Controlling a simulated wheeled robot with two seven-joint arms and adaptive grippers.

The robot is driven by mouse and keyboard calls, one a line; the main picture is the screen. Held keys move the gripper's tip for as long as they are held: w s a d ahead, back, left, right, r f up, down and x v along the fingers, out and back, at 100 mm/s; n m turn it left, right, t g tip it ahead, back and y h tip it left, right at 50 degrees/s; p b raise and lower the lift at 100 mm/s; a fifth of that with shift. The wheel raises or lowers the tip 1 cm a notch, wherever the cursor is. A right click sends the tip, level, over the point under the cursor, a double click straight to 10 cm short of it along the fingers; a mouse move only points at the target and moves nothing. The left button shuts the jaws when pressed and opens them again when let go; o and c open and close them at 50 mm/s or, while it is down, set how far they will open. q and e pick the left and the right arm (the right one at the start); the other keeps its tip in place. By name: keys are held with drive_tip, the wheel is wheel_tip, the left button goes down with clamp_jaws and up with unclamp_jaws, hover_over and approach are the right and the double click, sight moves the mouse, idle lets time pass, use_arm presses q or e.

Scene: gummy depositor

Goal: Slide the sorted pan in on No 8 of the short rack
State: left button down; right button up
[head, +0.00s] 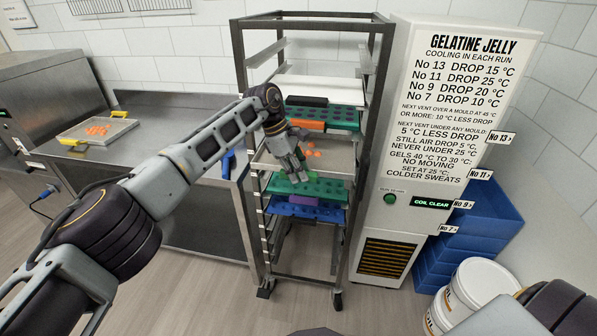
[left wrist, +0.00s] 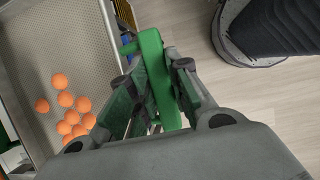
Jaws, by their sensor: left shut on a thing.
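The metal pan with orange gummies (head: 338,160) is between the posts of the short rack (head: 240,110), above a green mould. In the left wrist view its perforated floor (left wrist: 55,45) holds several orange balls (left wrist: 68,105) at the near end. A green handle (left wrist: 152,60) runs along the outside of its rim. My left gripper (head: 300,178) is at the pan's front, its fingers shut on this handle (left wrist: 158,90). I cannot tell how far the pan sits on its runners. My right gripper is out of view.
Above the pan are trays with orange (head: 308,125) and black (head: 306,101) handles; below are green (head: 325,188) and blue (head: 310,210) moulds. A white cabinet (head: 400,150) with number tags stands close right. A steel table (head: 180,110) with another pan (head: 120,131) is left.

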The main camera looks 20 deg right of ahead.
use_arm(q)
drive_tip(key=shift+f, duration=0.15)
idle(0.3)
drive_tip(key=c, duration=1.3)
unclamp_jaws()
drive_tip(key=shift+o, duration=0.2)
drive_tip(key=shift+f, duration=0.1)
drive_tip(key=v, duration=1.2)
